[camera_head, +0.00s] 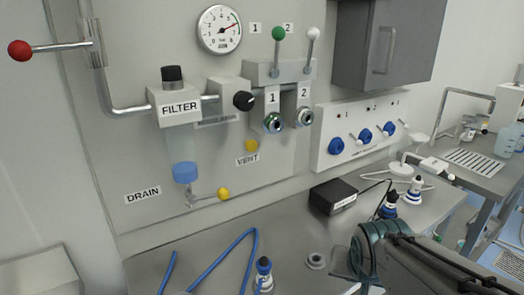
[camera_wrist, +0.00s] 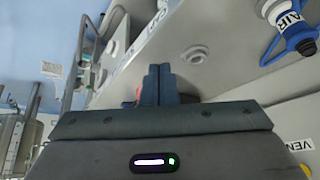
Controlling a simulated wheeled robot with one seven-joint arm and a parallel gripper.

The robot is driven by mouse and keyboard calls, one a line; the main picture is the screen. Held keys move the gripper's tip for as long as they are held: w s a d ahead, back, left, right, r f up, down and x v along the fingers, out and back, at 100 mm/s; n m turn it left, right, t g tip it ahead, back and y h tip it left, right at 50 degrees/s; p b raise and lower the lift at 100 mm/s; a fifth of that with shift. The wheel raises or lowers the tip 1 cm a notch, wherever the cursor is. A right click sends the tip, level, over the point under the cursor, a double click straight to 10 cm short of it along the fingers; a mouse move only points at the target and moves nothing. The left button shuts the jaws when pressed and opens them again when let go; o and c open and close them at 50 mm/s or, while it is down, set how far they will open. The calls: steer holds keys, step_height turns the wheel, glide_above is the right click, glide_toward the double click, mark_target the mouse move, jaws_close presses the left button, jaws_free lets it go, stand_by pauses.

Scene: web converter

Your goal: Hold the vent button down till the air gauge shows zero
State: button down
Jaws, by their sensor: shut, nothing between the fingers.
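The air gauge (camera_head: 219,29) is a round white dial on the upper wall panel. The vent button (camera_head: 251,146) is a small yellow round on the panel just above the VENT label (camera_head: 247,159). It is uncovered, and nothing touches it. My gripper (camera_wrist: 160,82) shows in the wrist view with both dark fingers together and nothing between them. In the head view my arm is at the lower right, over the bench and far from the button; the fingertips are not clear there.
A yellow drain handle (camera_head: 223,193) and blue cap (camera_head: 184,172) sit below the filter (camera_head: 179,104). A black box (camera_head: 333,196), blue-and-white plugs (camera_head: 388,206) and a blue hose (camera_head: 222,262) lie on the bench (camera_head: 300,240). A grey cabinet (camera_head: 383,42) juts out at upper right.

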mark_target(253, 147)
steer(key=w+a+r+m+t+y, duration=0.15)
steer(key=w+r+m+t, duration=0.4)
steer(key=w, duration=0.65)
steer(key=w+a+r+m+t+y+p, duration=0.1)
steer(key=w+a+r+t+y, duration=0.3)
steer(key=a+r+y, duration=0.4)
steer(key=shift+a+m+y+p, duration=0.4)
steer(key=shift+a+m+y, duration=0.4)
steer(key=shift+a, duration=0.65)
steer(key=p+x, duration=0.1)
steer(key=x, duration=1.3)
